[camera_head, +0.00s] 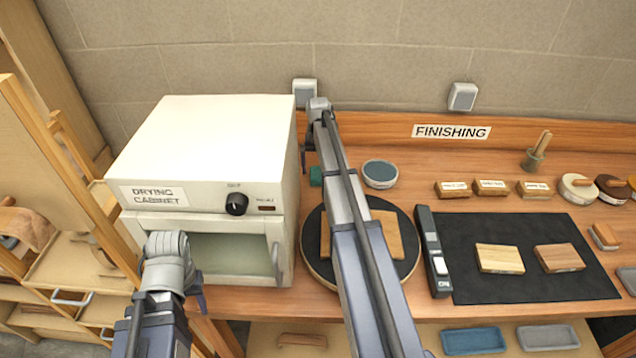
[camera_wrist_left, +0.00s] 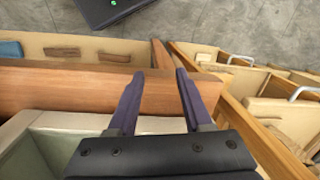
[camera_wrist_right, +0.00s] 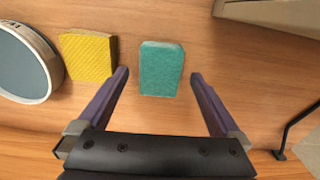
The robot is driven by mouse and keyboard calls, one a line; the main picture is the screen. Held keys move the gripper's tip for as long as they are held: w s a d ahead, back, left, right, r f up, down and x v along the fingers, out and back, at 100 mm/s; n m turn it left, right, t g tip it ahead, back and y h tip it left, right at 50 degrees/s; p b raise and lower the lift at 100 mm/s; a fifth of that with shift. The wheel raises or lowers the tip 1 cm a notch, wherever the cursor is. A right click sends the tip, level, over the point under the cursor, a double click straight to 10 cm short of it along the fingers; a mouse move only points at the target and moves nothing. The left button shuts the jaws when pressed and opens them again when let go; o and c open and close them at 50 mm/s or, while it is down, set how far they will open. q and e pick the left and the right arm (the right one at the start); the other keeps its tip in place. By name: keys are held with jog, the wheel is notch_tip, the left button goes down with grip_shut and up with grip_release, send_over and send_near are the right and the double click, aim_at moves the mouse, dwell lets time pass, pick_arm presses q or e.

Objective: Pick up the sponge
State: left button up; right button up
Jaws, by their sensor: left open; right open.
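In the right wrist view, a teal sponge-like block (camera_wrist_right: 161,68) lies flat on the wooden bench. A yellow textured block (camera_wrist_right: 88,56) lies to its left; I cannot tell for certain which one is the sponge. My right gripper (camera_wrist_right: 160,76) is open, with the teal block between and a little beyond its fingertips, apart from both fingers. In the head view the teal block (camera_head: 316,176) shows partly beside my right arm, which seems to hide the yellow one. My left gripper (camera_wrist_left: 159,72) is open and empty, in front of the drying cabinet.
The drying cabinet (camera_head: 205,160) stands close left of the teal block. A turntable (camera_head: 312,257) with a wooden piece lies nearer, under my right arm. A black mat (camera_head: 530,283) lies further right.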

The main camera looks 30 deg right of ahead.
jog(key=shift+f, duration=0.65)
jog(key=shift+r, duration=0.1)
jog(key=c, duration=1.3)
